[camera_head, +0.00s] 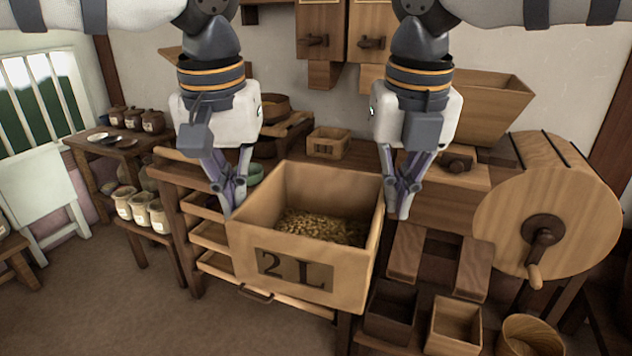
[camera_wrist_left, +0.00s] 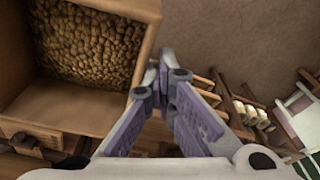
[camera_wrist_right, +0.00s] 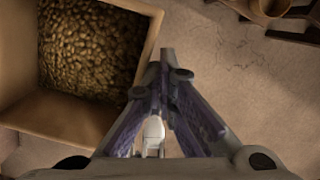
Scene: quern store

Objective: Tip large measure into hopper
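The large measure (camera_head: 287,272), an open wooden box marked "2 L", is upright and level in the middle of the head view. Brown grain (camera_head: 320,228) lies inside it. My left gripper (camera_head: 231,205) is shut on its left wall, and my right gripper (camera_head: 398,208) is shut on its right wall. The box seems held clear, in front of the bench; its underside is hidden. Both wrist views show the grain beside the closed fingers. The hopper (camera_head: 492,108), an open flared wooden box, stands behind and right of my right gripper.
A wooden drum with a crank (camera_head: 545,215) stands at the right, near the hopper. Small wooden bins (camera_head: 455,325) sit low at the front right. A small crate (camera_head: 328,143) stands on the bench behind. Shelves with jars (camera_head: 140,212) are at the left. The floor at front left is clear.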

